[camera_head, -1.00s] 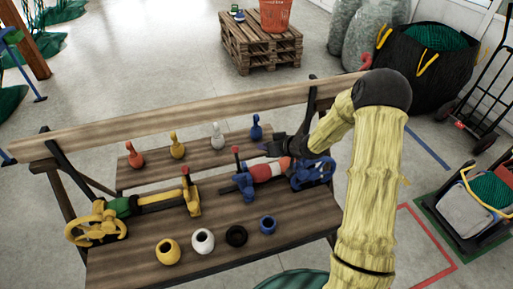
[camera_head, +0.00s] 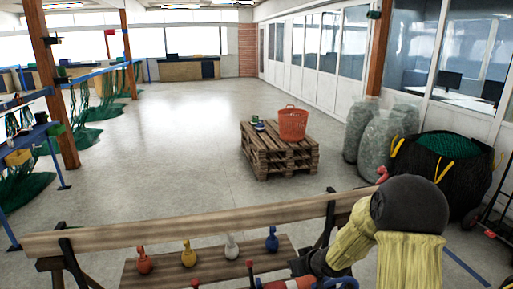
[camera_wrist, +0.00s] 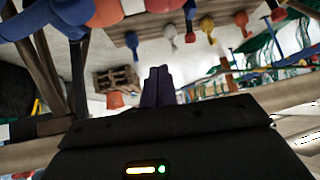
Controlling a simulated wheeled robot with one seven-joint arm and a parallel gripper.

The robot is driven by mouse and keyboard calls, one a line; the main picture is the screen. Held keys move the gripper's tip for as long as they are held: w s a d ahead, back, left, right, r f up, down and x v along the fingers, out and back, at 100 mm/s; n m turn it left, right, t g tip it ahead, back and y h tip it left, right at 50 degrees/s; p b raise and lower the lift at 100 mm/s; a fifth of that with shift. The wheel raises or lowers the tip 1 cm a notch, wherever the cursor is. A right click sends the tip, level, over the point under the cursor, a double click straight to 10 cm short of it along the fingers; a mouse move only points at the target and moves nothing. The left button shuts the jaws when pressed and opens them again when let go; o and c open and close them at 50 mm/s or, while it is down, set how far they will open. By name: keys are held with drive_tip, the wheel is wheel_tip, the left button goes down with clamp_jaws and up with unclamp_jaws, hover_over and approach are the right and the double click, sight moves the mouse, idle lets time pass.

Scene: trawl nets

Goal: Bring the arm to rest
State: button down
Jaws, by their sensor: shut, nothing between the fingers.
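My gripper (camera_wrist: 158,72) shows in the wrist view with its two dark fingers together and empty. In the head view my arm, in a yellowish sleeve with a dark grey joint, reaches over the bench (camera_head: 200,226) from the right. The dark wrist end is low at the lower edge there, and its fingertips cannot be made out. A red-and-white part (camera_wrist: 112,10) and a blue part (camera_wrist: 50,14) on the bench are close to the gripper at the upper left of the wrist view.
On the bench's shelf stand an orange (camera_head: 144,264), a yellow (camera_head: 189,257), a white (camera_head: 231,250) and a blue (camera_head: 272,243) bottle-shaped piece. Beyond are a wooden pallet stack (camera_head: 272,158) with an orange basket (camera_head: 293,124), and a black bag (camera_head: 440,170).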

drive_tip(key=s+d+r+m+g+h, duration=0.1)
drive_tip(key=s+r+m+g+h, duration=0.1)
drive_tip(key=s, duration=1)
drive_tip(key=s+d+r+m+g+h, duration=0.1)
drive_tip(key=s+r+m+g+h, duration=0.1)
drive_tip(key=s, duration=1)
wheel_tip(320, 180, up, 3)
drive_tip(key=shift+s+d+f+g, duration=0.1)
drive_tip(key=shift+s+d+g, duration=0.15)
drive_tip(key=shift+g, duration=0.35)
